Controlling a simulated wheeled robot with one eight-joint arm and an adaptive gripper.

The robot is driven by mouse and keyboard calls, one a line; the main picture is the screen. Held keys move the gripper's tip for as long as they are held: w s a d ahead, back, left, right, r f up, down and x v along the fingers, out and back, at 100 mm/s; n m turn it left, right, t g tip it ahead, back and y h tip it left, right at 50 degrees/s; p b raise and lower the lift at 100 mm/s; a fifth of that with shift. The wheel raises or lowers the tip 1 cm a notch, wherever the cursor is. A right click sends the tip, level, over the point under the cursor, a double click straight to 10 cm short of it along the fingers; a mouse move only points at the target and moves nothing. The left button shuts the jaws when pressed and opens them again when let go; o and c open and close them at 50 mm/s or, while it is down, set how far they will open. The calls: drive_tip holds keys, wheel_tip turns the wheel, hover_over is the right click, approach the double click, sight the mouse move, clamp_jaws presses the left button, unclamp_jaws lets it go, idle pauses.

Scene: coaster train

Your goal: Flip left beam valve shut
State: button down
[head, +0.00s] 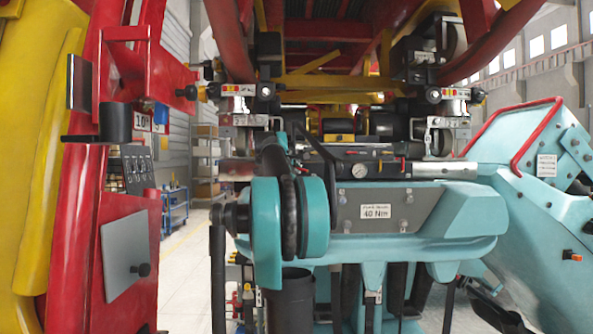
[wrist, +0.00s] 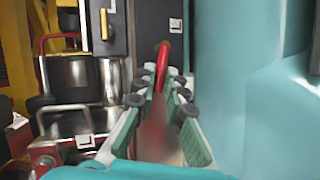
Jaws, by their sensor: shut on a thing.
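In the wrist view, a red lever handle (wrist: 162,62) stands upright just past my fingertips, in front of a dark panel. I take it as the left beam valve's handle. My gripper (wrist: 162,80) has green-padded fingers that converge toward the tips, and they are shut on the lower part of the red handle. The valve body below the handle is hidden or blurred. In the head view, my gripper and this handle cannot be made out behind the teal and black arm joint.
In the wrist view, a teal surface (wrist: 237,80) stands close on the right, and metal cylinders (wrist: 68,75) are at the left. In the head view, a red column (head: 125,240) stands at the left, and a plate marked 40 Nm (head: 376,211) is at the centre.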

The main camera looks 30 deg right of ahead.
drive_tip(key=m+y, duration=0.1)
drive_tip(key=r+m, duration=0.1)
drive_tip(key=d+m+y, duration=0.1)
drive_tip(key=shift+s+r+t+y, duration=0.3)
drive_tip(key=shift+r, duration=0.05)
drive_tip(key=m+y, duration=0.1)
drive_tip(key=d+r+m+y, duration=0.1)
drive_tip(key=m, duration=0.1)
drive_tip(key=shift+s+d+t, duration=0.15)
drive_tip(key=shift+s+t, duration=0.2)
drive_tip(key=shift+t, duration=0.05)
drive_tip(key=shift+s+d+r+m+t+y, duration=0.15)
drive_tip(key=shift+d+m+t+y, duration=0.1)
drive_tip(key=shift+m+y, duration=0.25)
drive_tip(key=shift+s+d+m+t+y, duration=0.15)
drive_tip(key=shift+d+m+y, duration=0.1)
drive_tip(key=shift+m+y, duration=0.25)
drive_tip(key=shift+s+d+m+t+y, duration=0.2)
drive_tip(key=shift+d+m+t+y, duration=0.25)
drive_tip(key=shift+m, duration=0.35)
drive_tip(key=c, duration=1.6)
unclamp_jaws()
